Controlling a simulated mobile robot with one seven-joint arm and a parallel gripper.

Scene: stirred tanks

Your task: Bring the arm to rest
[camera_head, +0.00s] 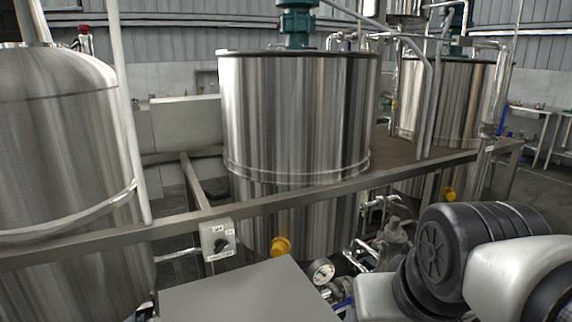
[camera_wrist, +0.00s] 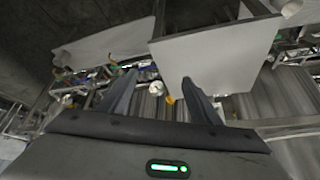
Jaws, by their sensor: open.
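My gripper (camera_wrist: 155,95) shows in the wrist view with its two dark fingers apart and nothing between them. Beyond the fingertips the wrist view shows a pale flat panel (camera_wrist: 215,62), and the fingers overlap its lower left part in the picture. I cannot tell the distance between them. In the head view my arm (camera_head: 470,255) is folded at the lower right, with dark and white links. The gripper itself does not show in the head view.
Steel tanks stand at the left (camera_head: 55,130), in the middle (camera_head: 295,120) and at the back right (camera_head: 440,100). A metal rail (camera_head: 300,195) crosses in front, with a grey switch box (camera_head: 217,239). A gauge (camera_head: 321,271) and pipework sit close to my arm. A grey flat top (camera_head: 245,292) lies below.

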